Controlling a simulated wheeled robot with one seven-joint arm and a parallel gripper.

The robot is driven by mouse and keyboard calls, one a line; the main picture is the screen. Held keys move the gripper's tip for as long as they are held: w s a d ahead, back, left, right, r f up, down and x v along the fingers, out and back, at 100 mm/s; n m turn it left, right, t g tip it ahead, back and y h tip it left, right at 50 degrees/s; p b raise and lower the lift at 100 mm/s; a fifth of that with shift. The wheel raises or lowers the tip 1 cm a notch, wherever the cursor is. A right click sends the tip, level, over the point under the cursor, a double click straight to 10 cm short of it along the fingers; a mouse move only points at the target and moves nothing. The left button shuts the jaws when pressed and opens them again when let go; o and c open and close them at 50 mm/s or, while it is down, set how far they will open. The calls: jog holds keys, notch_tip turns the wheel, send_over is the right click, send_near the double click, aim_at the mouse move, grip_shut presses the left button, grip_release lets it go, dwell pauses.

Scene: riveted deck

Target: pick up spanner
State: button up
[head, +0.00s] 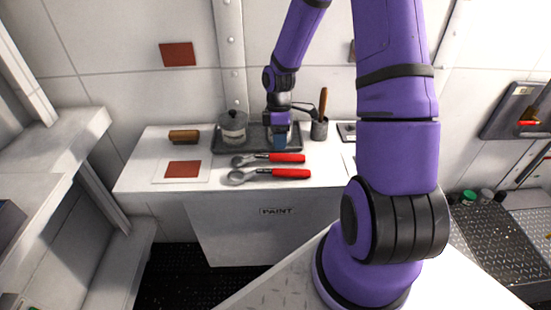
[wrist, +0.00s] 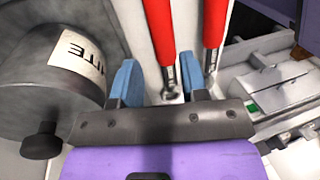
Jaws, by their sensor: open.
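Two spanners with red handles and grey metal heads lie side by side on the white worktop: a rear one (head: 286,157) and a front one (head: 290,173). My gripper (head: 280,143) points down behind the rear one, over the dark tray (head: 214,150). In the wrist view, my gripper (wrist: 160,82) has its blue fingers spread with nothing held. One red handle (wrist: 160,30) runs up the picture from between the fingers. The other red handle (wrist: 214,25) is to its right, its metal neck near the right finger. Which handle is which spanner I cannot tell.
A grey lidded pot (head: 233,127) stands close left of my gripper; a labelled grey can (wrist: 60,75) shows in the wrist view. A cup (head: 319,130) with a brown-handled tool is to the right. A brown block (head: 183,136) and red square (head: 183,169) are at left.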

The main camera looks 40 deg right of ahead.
aim_at(279, 155)
jog(key=shift+x, duration=2.7)
jog(key=shift+s+a, duration=0.1)
jog(key=shift+a, duration=0.05)
jog(key=shift+r, duration=0.1)
jog(key=shift+c, duration=0.3)
grip_shut()
